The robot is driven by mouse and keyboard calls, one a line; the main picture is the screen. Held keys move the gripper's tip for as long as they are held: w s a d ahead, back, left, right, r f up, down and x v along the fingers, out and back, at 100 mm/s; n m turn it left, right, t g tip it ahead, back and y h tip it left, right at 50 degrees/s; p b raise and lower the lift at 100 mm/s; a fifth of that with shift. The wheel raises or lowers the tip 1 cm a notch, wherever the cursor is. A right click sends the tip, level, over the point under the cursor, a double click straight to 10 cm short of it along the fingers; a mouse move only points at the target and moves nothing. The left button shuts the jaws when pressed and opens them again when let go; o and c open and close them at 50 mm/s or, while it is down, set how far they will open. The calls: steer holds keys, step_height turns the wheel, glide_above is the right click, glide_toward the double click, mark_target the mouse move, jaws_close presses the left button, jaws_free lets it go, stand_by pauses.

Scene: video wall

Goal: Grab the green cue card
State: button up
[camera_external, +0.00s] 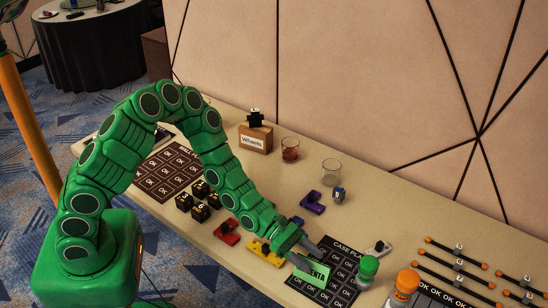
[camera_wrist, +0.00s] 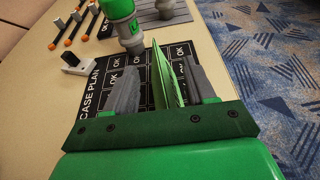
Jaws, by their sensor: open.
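The green cue card (camera_external: 312,271) stands upright on the black "CASE PLAN" sheet (camera_external: 346,257), with dark lettering partly visible. In the wrist view the folded green card (camera_wrist: 166,80) rises between the two grey fingers of my gripper (camera_wrist: 160,82), seen nearly edge-on. The fingers are apart, one on each side of it, with a gap visible on the left; contact on the right is hard to tell. In the external view my gripper (camera_external: 303,256) reaches down at the card's upper left.
A green-capped bottle (camera_external: 368,268) stands close to the card, with an orange-capped bottle (camera_external: 405,284) further right. A small white-and-black device (camera_external: 377,247) lies behind. Yellow (camera_external: 265,253) and red (camera_external: 227,232) pieces lie left. The table's front edge is near.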

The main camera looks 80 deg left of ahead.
steer(key=shift+x, duration=1.05)
steer(key=shift+c, duration=0.3)
jaws_close()
